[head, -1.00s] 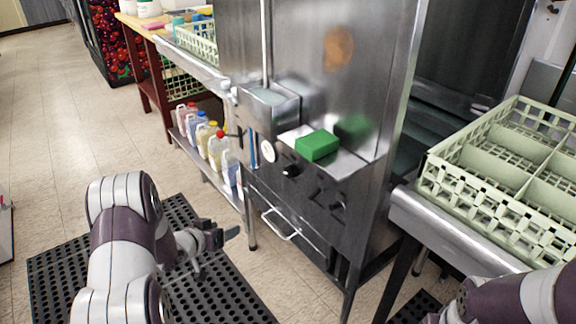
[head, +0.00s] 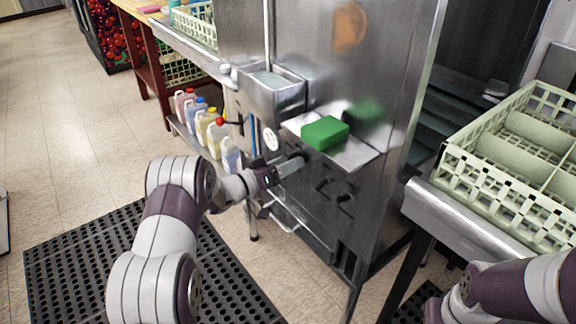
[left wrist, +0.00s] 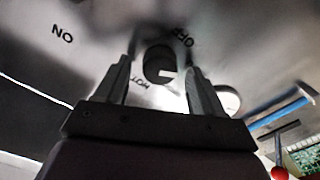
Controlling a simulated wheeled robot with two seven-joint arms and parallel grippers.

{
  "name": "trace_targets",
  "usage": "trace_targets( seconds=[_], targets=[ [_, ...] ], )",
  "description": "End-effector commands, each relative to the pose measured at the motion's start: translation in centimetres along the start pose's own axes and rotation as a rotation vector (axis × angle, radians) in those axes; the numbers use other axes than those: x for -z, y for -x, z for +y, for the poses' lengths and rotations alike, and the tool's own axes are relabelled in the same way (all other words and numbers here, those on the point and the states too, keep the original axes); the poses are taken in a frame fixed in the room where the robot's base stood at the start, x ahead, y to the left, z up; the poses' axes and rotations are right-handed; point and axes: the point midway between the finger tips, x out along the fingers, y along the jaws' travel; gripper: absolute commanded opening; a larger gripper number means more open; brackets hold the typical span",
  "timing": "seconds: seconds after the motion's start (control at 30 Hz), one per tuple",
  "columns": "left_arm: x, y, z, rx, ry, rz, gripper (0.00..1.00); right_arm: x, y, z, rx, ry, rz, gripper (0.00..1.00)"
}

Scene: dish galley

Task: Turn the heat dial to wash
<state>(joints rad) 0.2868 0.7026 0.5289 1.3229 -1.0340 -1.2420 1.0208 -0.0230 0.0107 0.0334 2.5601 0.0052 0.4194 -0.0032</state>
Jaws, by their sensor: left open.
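A round black dial (left wrist: 160,64) on the metal front panel shows in the left wrist view, between the spread fingers of my left gripper (left wrist: 158,68). Lettering around it reads ON and OFF, and a shorter label below it is hard to read. I cannot tell whether the fingers touch the dial or which mark it points to. In the head view, my open left gripper (head: 291,163) is at the panel below the green sponge and hides the dial. My right arm (head: 520,290) enters at lower right; its gripper is out of view.
The green sponge (head: 325,133) rests on a metal ledge above the dial. Two dark knobs or handles (head: 335,194) sit to the right on the panel. A rack (head: 510,160) stands at right.

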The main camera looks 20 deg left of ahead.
Motion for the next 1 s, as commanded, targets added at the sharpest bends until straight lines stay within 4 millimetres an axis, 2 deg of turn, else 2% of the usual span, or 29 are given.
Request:
trace_targets(
  seconds=[0.1, 0.3, 0.37, 0.4, 0.47, 0.5, 0.77, 1.0],
  targets=[
    [0.04, -0.63, 0.06, -0.001, -0.001, 0.001, 0.68, -0.01, -0.12, 0.00, 0.000, 0.000, 0.000, 0.00],
    [0.08, -0.66, 0.06, 0.000, -0.001, 0.001, 0.68, -0.01, -0.09, 0.00, 0.000, 0.000, 0.000, 0.00],
    [0.08, -0.65, 0.05, 0.000, -0.001, 0.001, 0.52, -0.01, -0.09, 0.00, 0.000, 0.000, 0.000, 0.00],
    [0.08, -0.64, 0.05, 0.000, -0.001, 0.001, 0.39, -0.01, -0.09, 0.00, 0.000, 0.000, 0.000, 0.00],
    [0.08, -0.63, 0.05, 0.000, -0.001, 0.001, 0.19, -0.01, -0.09, 0.00, 0.000, 0.000, 0.000, 0.00],
    [0.07, -0.63, 0.05, 0.000, -0.001, 0.001, 0.13, -0.01, -0.09, 0.00, 0.000, 0.000, 0.000, 0.00],
    [0.05, -0.61, 0.04, 0.000, -0.018, 0.001, 0.14, -0.01, -0.12, 0.00, 0.000, 0.000, 0.000, 0.00],
    [-0.01, -0.62, 0.05, 0.000, -0.130, 0.000, 0.14, -0.03, -0.24, 0.00, 0.000, 0.000, 0.000, 0.00]
  ],
)
